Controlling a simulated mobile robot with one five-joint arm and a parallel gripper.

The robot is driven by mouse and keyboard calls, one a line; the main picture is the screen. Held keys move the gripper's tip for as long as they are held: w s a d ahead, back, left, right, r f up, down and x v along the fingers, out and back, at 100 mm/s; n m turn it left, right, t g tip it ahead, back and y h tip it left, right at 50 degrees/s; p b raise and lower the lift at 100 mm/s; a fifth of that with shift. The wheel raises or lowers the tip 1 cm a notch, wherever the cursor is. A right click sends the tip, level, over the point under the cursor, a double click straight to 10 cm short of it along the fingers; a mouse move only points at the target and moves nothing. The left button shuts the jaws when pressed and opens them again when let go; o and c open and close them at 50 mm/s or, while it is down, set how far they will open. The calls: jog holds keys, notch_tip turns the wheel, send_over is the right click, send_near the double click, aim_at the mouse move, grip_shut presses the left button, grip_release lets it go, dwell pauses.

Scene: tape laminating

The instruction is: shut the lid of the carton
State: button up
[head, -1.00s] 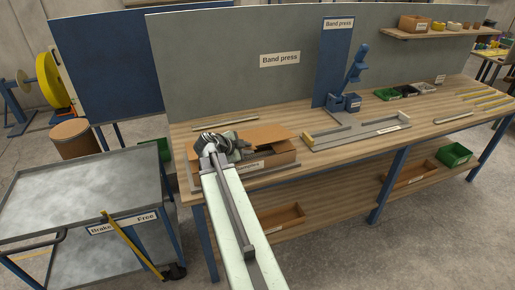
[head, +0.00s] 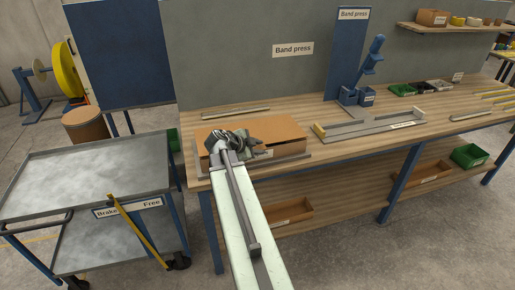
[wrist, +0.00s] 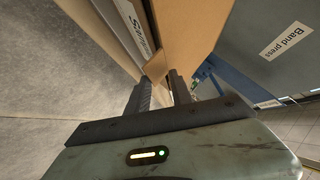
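The brown cardboard carton (head: 288,147) sits on the bench, near its left end. Its lid (head: 262,128) now looks down nearly flat over the top; the near left part is hidden behind my gripper (head: 232,142), so I cannot tell if its front edge is fully seated. In the wrist view the lid (wrist: 190,25) shows as a broad tan panel beside the carton's front label (wrist: 137,22), with a small flap at the edge close to my fingertips. My gripper (wrist: 160,82) is at the carton's front edge, fingers apart, with nothing seen held between them.
A grey metal rail (head: 236,112) lies behind the carton. A grey tray fixture (head: 365,129) and the blue band press (head: 362,82) stand to the right. A grey cart (head: 90,170) stands left of the bench.

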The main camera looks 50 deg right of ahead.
jog(key=shift+s+d+f, duration=0.1)
jog(key=shift+d, duration=0.15)
jog(key=shift+a, duration=0.15)
jog(key=p+v, duration=0.4)
jog(key=v, duration=0.3)
jog(key=shift+a+r, duration=0.3)
